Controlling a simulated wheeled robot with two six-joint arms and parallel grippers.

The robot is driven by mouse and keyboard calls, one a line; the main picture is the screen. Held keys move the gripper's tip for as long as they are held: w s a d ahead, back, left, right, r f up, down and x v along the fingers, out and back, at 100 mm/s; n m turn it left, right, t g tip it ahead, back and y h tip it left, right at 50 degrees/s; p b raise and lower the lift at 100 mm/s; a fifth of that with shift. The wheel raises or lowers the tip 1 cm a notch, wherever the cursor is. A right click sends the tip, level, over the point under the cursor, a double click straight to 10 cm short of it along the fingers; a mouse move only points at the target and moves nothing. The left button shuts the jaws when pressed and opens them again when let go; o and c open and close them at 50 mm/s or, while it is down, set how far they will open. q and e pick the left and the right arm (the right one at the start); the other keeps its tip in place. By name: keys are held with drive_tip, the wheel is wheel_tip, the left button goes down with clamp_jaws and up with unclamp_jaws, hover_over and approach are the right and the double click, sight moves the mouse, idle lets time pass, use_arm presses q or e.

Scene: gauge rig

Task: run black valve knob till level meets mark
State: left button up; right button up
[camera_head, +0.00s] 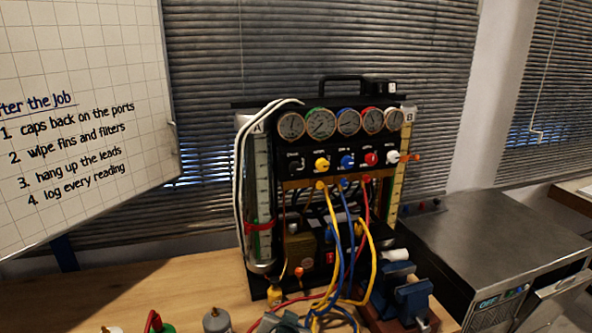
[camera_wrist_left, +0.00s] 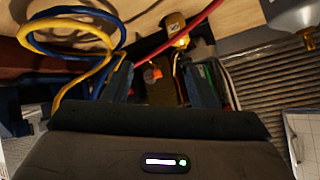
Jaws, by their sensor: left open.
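The gauge rig (camera_head: 330,150) stands on the wooden bench. Its row of valve knobs includes a black knob (camera_head: 294,163) at the left end, dark against the dark panel. Sight tube A (camera_head: 262,185) is at the rig's left, with a red band (camera_head: 259,225) low around it. Green shows near that band, but I cannot read the exact level. Tube B (camera_head: 394,190) is at the right. My left gripper (camera_head: 286,321) is low in front of the rig, well below the black knob. In the left wrist view its jaws (camera_wrist_left: 161,80) are apart and empty. My right gripper is not in view.
Yellow, blue and red leads (camera_head: 338,240) loop down the rig's front to the bench, close to my left gripper. An orange-handled valve (camera_head: 298,272) is low on the rig. A blue vise (camera_head: 412,297) stands at the right. The bench's left part (camera_head: 170,290) is mostly clear.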

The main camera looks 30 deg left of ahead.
use_arm(q)
drive_tip(key=w+r+n+t+y, duration=0.1)
drive_tip(key=w+r+y, duration=0.1)
drive_tip(key=w+r, duration=0.45)
drive_tip(key=w+r+n+t+y, duration=0.1)
drive_tip(key=w+r+n+y, duration=0.15)
drive_tip(key=r, duration=0.65)
drive_tip(key=n+t+y+p, duration=0.1)
drive_tip(key=n+y, duration=0.1)
drive_tip(key=y, duration=0.2)
approach(297, 170)
drive_tip(key=shift+h, duration=0.25)
drive_tip(key=p+x, duration=0.1)
drive_tip(key=x, duration=0.2)
drive_tip(key=p+x, duration=0.1)
drive_tip(key=x, duration=0.2)
drive_tip(key=p+x, duration=0.2)
drive_tip(key=x, duration=0.1)
drive_tip(key=shift+s+a+r, duration=0.15)
drive_tip(key=shift+r, duration=0.2)
drive_tip(key=shift+w+a+f, duration=0.15)
drive_tip(key=shift+w+a, duration=0.3)
drive_tip(key=shift+a, duration=0.05)
